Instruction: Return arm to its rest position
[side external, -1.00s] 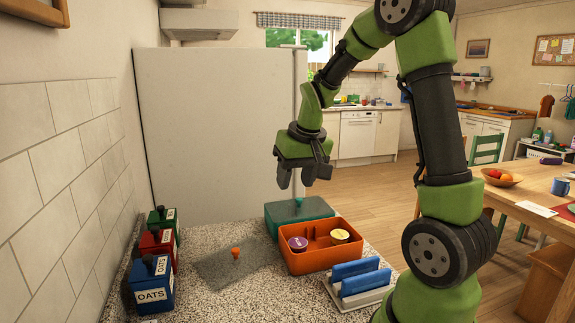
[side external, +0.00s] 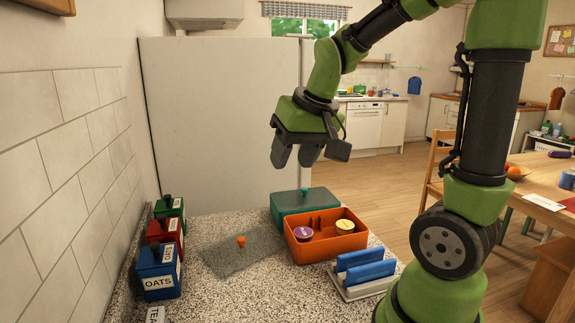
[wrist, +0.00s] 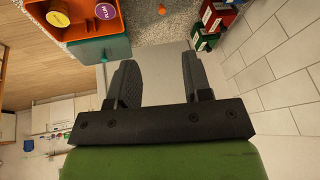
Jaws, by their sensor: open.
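My gripper (side external: 296,157) hangs in the air above the back of the counter, fingers pointing down, above the teal box. Its two dark fingers are apart with nothing between them, as the wrist view also shows (wrist: 158,84). My green and black arm reaches up and over from the right in the side view. No object is held or touched.
An orange bin (side external: 326,246) holds a purple-lidded and a yellow-lidded cup. Behind it is a teal box (side external: 318,203). Blue, red and green canisters (side external: 158,275) line the left wall. A blue-slatted rack (side external: 362,284) stands right. An orange knob (side external: 241,241) sits on a grey mat.

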